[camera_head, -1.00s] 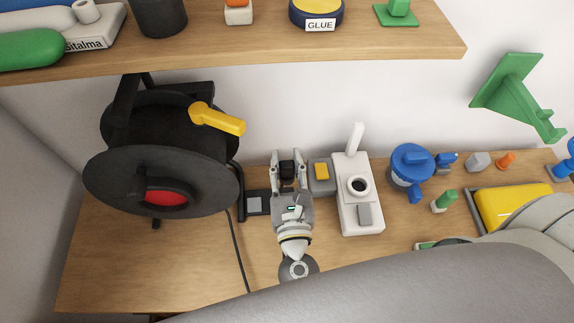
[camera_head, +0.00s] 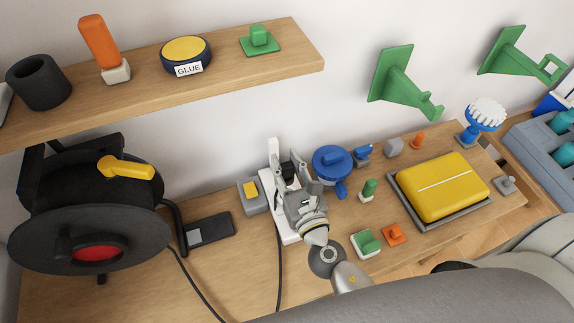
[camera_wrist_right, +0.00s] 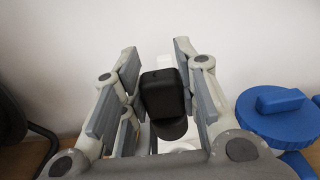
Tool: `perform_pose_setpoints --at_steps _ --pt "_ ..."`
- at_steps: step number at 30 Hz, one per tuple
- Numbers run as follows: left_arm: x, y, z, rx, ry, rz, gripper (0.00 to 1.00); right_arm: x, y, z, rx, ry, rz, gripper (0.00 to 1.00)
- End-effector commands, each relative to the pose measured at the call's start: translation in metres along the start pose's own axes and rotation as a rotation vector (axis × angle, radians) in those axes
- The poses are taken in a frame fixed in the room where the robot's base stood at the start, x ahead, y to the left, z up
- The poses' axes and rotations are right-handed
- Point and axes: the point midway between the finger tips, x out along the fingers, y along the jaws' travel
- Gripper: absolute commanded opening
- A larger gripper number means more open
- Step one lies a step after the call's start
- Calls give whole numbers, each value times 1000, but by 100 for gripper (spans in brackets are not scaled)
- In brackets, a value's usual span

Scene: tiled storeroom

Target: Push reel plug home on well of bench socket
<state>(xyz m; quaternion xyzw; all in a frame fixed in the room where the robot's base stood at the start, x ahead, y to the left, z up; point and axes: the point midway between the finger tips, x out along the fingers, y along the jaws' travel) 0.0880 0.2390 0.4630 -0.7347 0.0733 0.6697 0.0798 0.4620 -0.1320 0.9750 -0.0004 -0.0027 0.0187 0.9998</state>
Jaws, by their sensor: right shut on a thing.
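The reel plug (camera_head: 288,169), a black block, is held between the fingers of my right gripper (camera_head: 290,166). In the right wrist view the plug (camera_wrist_right: 163,95) sits between the two finger pads. The white bench socket (camera_head: 267,192) stands on the bench behind and below the gripper, its upright post showing above. Its well is hidden by the gripper and plug, so I cannot tell whether the plug touches it. The black cable reel (camera_head: 80,225), with a yellow crank and red hub, stands at the left. My left gripper is not in view.
A grey box with a yellow button (camera_head: 250,190) stands close left of the socket, and a blue lidded pot (camera_head: 331,163) close right. A black box (camera_head: 208,230) lies beside the reel. A dark cable (camera_head: 279,270) runs down the bench. A shelf (camera_head: 225,75) overhangs the back.

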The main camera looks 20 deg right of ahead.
Motion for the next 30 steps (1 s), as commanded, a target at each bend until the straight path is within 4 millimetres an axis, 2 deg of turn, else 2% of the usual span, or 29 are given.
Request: perform_pose_setpoints --at_steps 8,21,30 --pt "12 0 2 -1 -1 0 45 0 0 -13 0 0 0 5" --pt "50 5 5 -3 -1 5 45 0 0 -53 0 -1 0 5" --pt "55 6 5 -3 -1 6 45 0 0 -58 0 -1 0 5"
